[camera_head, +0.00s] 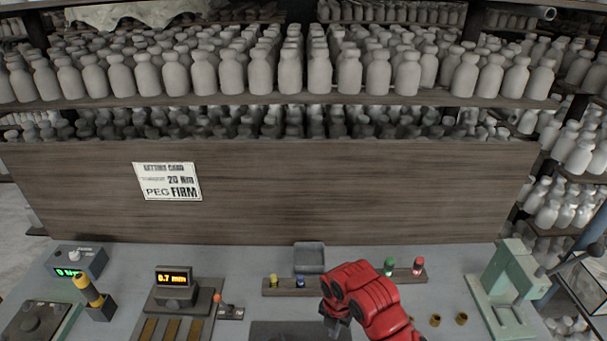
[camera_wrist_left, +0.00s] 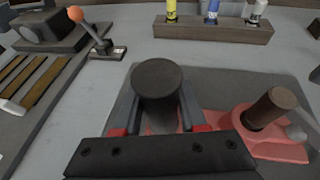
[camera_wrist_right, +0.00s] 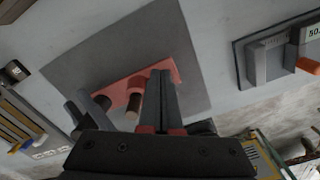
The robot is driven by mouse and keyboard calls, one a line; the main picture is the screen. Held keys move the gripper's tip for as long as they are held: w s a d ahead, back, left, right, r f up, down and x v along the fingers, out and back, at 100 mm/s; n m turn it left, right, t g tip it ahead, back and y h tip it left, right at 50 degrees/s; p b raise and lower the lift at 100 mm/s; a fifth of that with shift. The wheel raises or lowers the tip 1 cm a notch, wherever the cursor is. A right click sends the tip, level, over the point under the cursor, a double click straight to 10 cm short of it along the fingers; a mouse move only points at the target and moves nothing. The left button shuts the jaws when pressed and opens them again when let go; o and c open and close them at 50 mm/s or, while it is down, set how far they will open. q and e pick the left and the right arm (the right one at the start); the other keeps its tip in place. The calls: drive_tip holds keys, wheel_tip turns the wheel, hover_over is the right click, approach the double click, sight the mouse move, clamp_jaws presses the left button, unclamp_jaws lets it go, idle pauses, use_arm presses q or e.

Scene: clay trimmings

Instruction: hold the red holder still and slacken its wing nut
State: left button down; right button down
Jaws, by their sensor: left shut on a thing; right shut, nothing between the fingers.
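The red holder (camera_wrist_left: 275,150) lies on a dark grey mat (camera_wrist_left: 225,85) in the left wrist view. It carries a dark round post, a brown peg (camera_wrist_left: 266,108) and a small grey piece (camera_wrist_left: 296,133), perhaps the wing nut. My left gripper (camera_wrist_left: 157,118) is shut around the dark post (camera_wrist_left: 158,80). In the right wrist view the holder (camera_wrist_right: 130,88) shows with the peg (camera_wrist_right: 133,104). My right gripper (camera_wrist_right: 161,76) is shut and empty over the holder's end near the peg. The wing nut is not clear there; the fingers may hide it.
A peg rack (camera_wrist_left: 215,30) stands behind the mat. A lever switch (camera_wrist_left: 104,48) and a 0.7 mm display (camera_head: 176,281) stand left. A green press (camera_head: 505,285) stands right. Bottle shelves rise behind.

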wheel_tip(320, 180, up, 3)
drive_tip(key=shift+r, duration=0.1)
idle(0.3)
use_arm(q)
drive_tip(key=shift+c, duration=1.9)
unclamp_jaws()
drive_tip(key=shift+s, duration=0.1)
